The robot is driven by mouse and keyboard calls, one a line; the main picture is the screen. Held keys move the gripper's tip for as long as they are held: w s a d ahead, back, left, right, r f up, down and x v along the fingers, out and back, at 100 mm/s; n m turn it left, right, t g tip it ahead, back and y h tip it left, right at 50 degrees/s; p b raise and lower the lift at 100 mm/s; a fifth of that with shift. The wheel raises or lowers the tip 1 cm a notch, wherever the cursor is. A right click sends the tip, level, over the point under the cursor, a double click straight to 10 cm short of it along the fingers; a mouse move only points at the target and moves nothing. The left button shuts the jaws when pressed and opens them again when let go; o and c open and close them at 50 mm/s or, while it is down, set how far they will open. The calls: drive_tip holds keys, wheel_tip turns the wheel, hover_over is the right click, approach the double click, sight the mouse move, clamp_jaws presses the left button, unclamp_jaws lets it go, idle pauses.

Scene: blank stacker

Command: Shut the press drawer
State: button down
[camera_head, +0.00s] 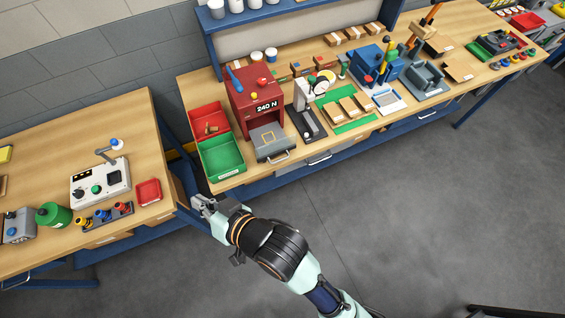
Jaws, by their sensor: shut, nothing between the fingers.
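The red press (256,92) stands near the left end of the long wooden bench and reads "240 N". Its grey drawer (271,143) sticks out at the front toward the bench's front edge, with a light handle (279,158) on its front face. A yellowish square outline shows on top of the drawer. My gripper (197,203) is shut and empty. It is in front of the bench's left corner, below and left of the drawer in the picture, apart from it.
A green bin (221,157) and a red bin (208,121) sit left of the press. A grey stand-like device (308,122) is close on its right. A second bench (60,229) stands to the left with a control box (100,183). The floor in front is open.

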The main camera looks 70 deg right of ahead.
drive_tip(key=s+d+f+m+g+h+b, duration=0.1)
drive_tip(key=s+d+f+m+h+b, duration=0.25)
drive_tip(key=s+d+f+m, duration=0.4)
drive_tip(key=s+d+f+m+g+h+b, duration=0.15)
drive_tip(key=s+d+f+m+b, duration=0.3)
drive_tip(key=f, duration=0.65)
drive_tip(key=s+d+f+m+h+b, duration=0.35)
drive_tip(key=s+d+f+m, duration=0.3)
drive_tip(key=f, duration=0.35)
drive_tip(key=r+x, duration=0.1)
drive_tip(key=x, duration=1.3)
drive_tip(key=shift+d, duration=0.45)
drive_tip(key=shift+f, duration=0.1)
